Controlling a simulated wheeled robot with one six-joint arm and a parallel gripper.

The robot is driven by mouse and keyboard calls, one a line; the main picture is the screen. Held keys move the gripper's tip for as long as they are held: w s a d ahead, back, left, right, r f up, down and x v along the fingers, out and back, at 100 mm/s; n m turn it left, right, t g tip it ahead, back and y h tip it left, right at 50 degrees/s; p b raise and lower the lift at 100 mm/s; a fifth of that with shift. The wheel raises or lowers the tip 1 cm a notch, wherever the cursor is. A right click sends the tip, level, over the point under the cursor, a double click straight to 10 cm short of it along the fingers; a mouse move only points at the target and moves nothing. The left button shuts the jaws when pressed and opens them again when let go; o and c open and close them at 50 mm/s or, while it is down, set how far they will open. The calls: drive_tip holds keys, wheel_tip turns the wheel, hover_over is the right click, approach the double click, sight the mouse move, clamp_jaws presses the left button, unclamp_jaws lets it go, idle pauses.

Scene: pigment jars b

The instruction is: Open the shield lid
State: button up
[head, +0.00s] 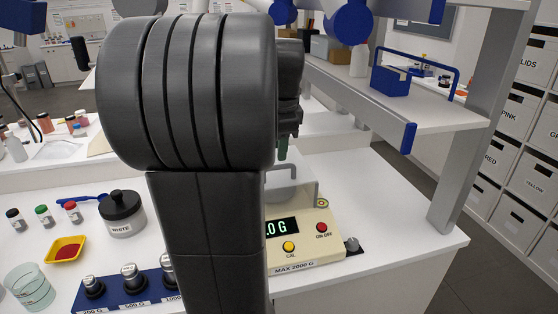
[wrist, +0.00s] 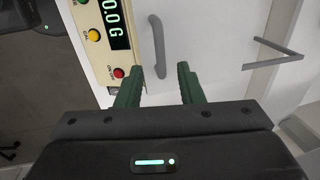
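The shield lid (head: 284,188) is a pale panel on the cream balance (head: 310,255), partly hidden behind my arm in the head view. In the wrist view the grey handle (wrist: 157,46) lies just ahead of my fingertips. The balance (wrist: 97,22) is at the upper left there, with its display showing zero. My gripper (wrist: 160,78) has two green fingers spread apart with nothing between them. One green fingertip (head: 283,150) shows above the lid in the head view. I cannot tell the exact height gap to the handle.
A blue weight block (head: 125,292) stands left of the balance. A shelf upright (head: 480,120) rises at the right. The counter (head: 400,225) right of the balance is mostly clear.

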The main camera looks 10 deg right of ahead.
sight(279, 167)
drive_tip(key=f, duration=0.3)
drive_tip(key=w+f, duration=0.1)
drive_tip(key=f, duration=0.1)
clamp_jaws()
